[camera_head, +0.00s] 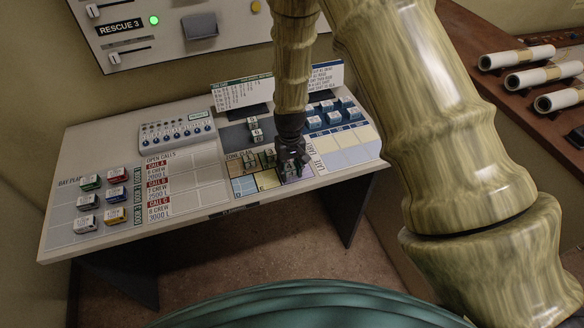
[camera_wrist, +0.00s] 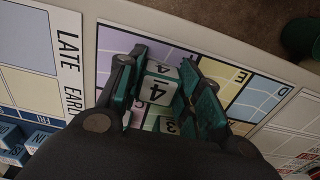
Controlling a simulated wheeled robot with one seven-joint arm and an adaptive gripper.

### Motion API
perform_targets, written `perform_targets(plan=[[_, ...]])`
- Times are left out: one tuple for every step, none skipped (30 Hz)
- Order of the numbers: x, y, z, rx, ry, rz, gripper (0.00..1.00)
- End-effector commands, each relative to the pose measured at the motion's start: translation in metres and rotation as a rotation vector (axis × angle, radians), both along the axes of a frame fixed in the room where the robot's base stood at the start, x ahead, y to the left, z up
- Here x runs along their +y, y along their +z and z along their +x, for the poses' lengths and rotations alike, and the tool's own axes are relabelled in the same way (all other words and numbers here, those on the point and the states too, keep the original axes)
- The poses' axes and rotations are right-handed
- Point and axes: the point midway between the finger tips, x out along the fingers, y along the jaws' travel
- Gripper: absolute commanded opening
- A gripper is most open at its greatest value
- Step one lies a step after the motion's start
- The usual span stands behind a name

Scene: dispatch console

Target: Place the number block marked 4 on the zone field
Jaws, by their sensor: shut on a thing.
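The white number block marked 4 (camera_wrist: 157,87) is between the fingers of my gripper (camera_wrist: 160,88) in the wrist view. My gripper is shut on it. In the head view my gripper (camera_head: 292,158) is over the right part of the zone plan (camera_head: 243,187) and mostly hides the block. A purple zone field (camera_wrist: 113,48) lies beside and under the block. Whether the block touches the field I cannot tell. A block marked 3 (camera_wrist: 167,126) lies just behind the held block in the wrist view, partly hidden by the gripper.
Other number blocks stand on the zone plan (camera_head: 249,161) and behind it (camera_head: 254,129). Blue blocks (camera_head: 330,113) stand in rows at the right, near the late/early grid. Coloured blocks (camera_head: 90,182) stand at the left. An upright card (camera_head: 241,93) stands behind.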

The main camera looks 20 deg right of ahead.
Motion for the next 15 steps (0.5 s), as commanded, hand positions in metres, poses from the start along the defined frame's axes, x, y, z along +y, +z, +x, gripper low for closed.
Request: perform_targets(plan=[[0.0000, -0.0014, -0.0001, 0.000, 0.000, 0.000, 0.37], [0.0000, -0.0008, -0.0001, 0.000, 0.000, 0.000, 0.42], [0.0000, -0.0007, -0.0001, 0.000, 0.000, 0.000, 0.50], [0.0000, -0.0007, -0.0001, 0.000, 0.000, 0.000, 0.55], [0.0000, -0.0007, -0.0001, 0.000, 0.000, 0.000, 0.57], [-0.0001, -0.0007, -0.0001, 0.000, 0.000, 0.000, 0.57], [-0.0001, -0.0007, -0.0002, 0.000, 0.000, 0.000, 0.57], [-0.0001, -0.0007, -0.0002, 0.000, 0.000, 0.000, 0.57], [-0.0001, -0.0007, -0.0002, 0.000, 0.000, 0.000, 0.57], [-0.0001, -0.0006, -0.0002, 0.000, 0.000, 0.000, 0.57], [-0.0001, -0.0006, -0.0002, 0.000, 0.000, 0.000, 0.57], [-0.0001, -0.0006, -0.0002, 0.000, 0.000, 0.000, 0.57], [-0.0001, -0.0004, -0.0002, 0.000, 0.000, 0.000, 0.57], [-0.0001, 0.0002, -0.0001, 0.000, 0.000, 0.000, 0.57], [-0.0001, 0.0017, -0.0001, 0.000, 0.000, 0.000, 0.57]])
